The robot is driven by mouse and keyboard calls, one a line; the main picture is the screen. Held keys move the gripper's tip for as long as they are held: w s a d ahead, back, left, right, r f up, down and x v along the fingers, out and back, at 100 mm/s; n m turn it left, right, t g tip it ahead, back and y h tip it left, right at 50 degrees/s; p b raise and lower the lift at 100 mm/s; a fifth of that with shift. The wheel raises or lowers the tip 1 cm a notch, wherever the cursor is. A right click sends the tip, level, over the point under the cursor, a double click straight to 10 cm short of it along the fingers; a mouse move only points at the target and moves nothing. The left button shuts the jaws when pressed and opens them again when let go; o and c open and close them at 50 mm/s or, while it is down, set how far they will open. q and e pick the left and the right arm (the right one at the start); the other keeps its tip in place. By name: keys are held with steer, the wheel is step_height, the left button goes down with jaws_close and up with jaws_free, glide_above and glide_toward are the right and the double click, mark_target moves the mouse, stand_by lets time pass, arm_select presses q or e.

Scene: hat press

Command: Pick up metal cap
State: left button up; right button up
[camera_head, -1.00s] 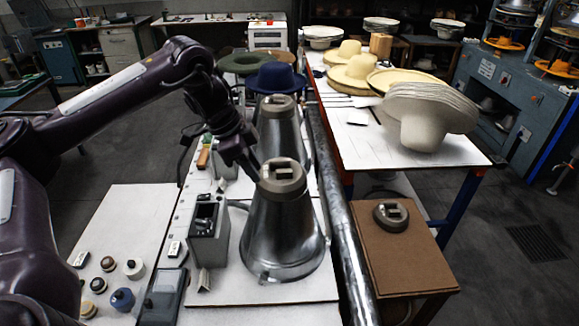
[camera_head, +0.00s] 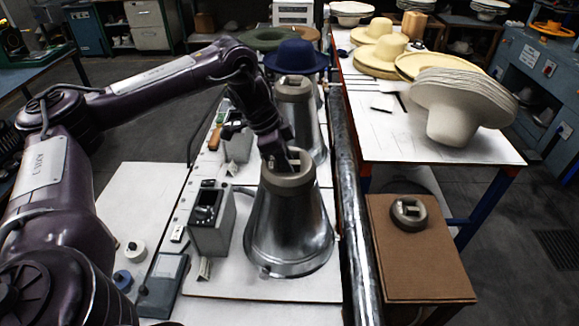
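A grey metal cap (camera_head: 287,181) sits on top of the front metal cone (camera_head: 290,232). My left gripper (camera_head: 293,162) points down from above, with its fingertips at the slotted top of this cap. The fingers are dark and small here, so I cannot tell whether they are apart or closed on the cap's middle bar. A similar cap (camera_head: 408,214) lies on the brown box at the right, with nothing touching it. The rear cone (camera_head: 309,124) also has a grey cap (camera_head: 294,88). My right gripper is not in view.
A grey control box (camera_head: 212,222) stands just left of the front cone. A long metal bar (camera_head: 352,200) runs along its right side. The brown box (camera_head: 424,262) has bare top around its cap. Stacked cream hats (camera_head: 458,105) lie on the white table.

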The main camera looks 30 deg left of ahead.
arm_select(q)
steer(key=shift+s, duration=0.1)
steer(key=c, duration=0.6)
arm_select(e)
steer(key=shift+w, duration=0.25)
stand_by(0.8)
arm_select(q)
steer(key=shift+r, duration=0.15)
